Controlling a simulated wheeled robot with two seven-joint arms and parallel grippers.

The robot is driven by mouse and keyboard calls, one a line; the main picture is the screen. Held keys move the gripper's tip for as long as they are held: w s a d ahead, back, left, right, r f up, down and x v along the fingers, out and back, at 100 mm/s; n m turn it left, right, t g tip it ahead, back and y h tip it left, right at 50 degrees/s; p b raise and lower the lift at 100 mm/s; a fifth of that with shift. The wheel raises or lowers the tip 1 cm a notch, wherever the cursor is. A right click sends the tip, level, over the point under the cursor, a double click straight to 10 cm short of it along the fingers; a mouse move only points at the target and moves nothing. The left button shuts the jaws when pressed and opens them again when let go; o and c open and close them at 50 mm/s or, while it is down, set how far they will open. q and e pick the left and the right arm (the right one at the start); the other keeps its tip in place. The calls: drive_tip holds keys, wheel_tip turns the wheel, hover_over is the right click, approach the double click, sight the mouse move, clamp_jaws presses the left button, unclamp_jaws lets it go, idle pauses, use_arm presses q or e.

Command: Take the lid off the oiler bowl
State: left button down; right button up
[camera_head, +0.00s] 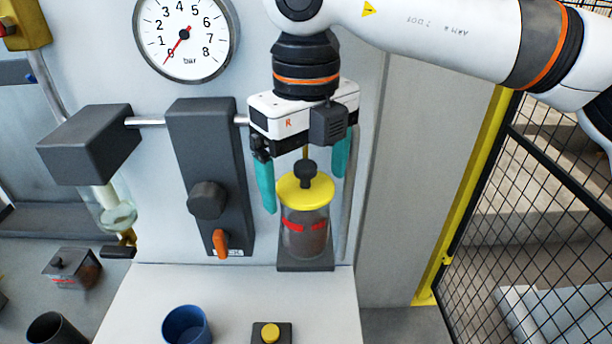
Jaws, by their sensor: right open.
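The oiler bowl (304,233) is a clear cylinder with a red mark and brownish contents, upright on a dark bracket against the grey panel. Its yellow lid (291,194) with a black knob (306,172) sits on top of it. My right gripper (304,193) comes from above with its teal fingers spread, one on each side of the lid and knob. The fingers look apart from the lid, and nothing is held. My left gripper is not in view.
A pressure gauge (186,38) and a dark block with a black knob (206,200) are left of the bowl. A blue cup (186,326) and a yellow button (270,333) are on the light shelf (240,290) below. A mesh fence (545,215) stands right.

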drive_tip(key=shift+w+f, duration=0.1)
drive_tip(key=shift+f, duration=0.1)
drive_tip(key=shift+r, duration=0.1)
drive_tip(key=c, duration=1.1)
